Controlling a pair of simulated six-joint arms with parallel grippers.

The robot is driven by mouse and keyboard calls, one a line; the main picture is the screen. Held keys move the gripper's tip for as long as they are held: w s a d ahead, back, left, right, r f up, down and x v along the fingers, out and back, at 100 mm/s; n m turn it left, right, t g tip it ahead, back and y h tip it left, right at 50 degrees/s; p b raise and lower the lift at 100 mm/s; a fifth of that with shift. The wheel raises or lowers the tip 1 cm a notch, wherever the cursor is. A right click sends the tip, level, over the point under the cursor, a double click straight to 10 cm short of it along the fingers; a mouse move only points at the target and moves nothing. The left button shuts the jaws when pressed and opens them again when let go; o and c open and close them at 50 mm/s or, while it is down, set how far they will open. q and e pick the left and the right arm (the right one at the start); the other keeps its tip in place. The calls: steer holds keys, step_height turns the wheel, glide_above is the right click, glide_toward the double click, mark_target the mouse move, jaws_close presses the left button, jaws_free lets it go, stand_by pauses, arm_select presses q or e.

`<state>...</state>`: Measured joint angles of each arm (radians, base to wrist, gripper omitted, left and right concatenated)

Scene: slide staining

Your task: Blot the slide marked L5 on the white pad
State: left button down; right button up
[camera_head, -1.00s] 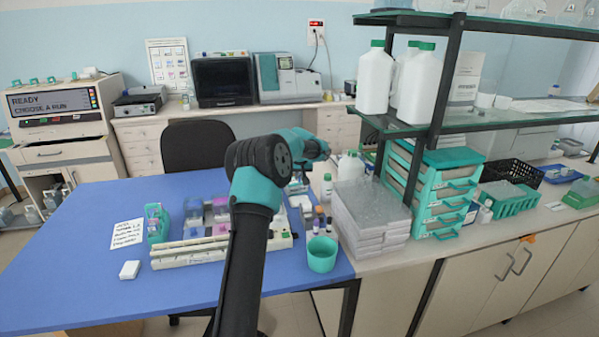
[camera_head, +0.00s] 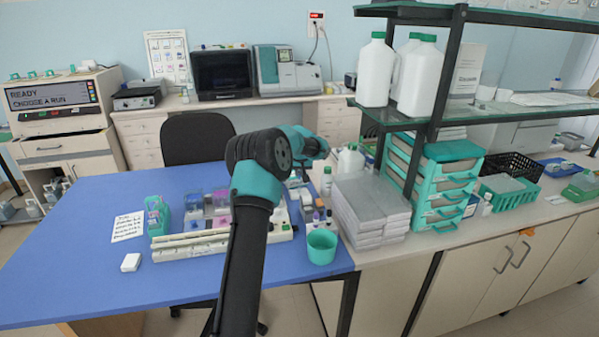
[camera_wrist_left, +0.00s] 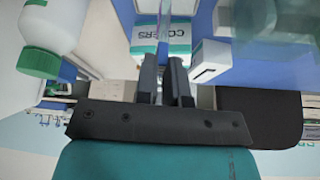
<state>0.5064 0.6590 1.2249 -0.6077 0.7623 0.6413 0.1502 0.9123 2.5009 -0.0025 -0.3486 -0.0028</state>
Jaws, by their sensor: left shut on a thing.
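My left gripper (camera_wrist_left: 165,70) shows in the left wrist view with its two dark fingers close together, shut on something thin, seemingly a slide. Its mark cannot be read. In the head view my left arm reaches forward over the blue table, and its fingertips are mostly hidden behind the wrist. A green slide rack (camera_head: 158,217) stands left of the staining jars (camera_head: 218,201). My right gripper is not in view.
A green cup (camera_head: 321,247) and stacked grey boxes (camera_head: 370,210) stand to the right. A box marked COVERS (camera_wrist_left: 163,45) lies beyond the fingers. The blue table (camera_head: 70,250) is clear at left.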

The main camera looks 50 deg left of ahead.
arm_select(q)
steer(key=shift+f, duration=0.65)
stand_by(3.3)
steer(key=shift+r, duration=3.15)
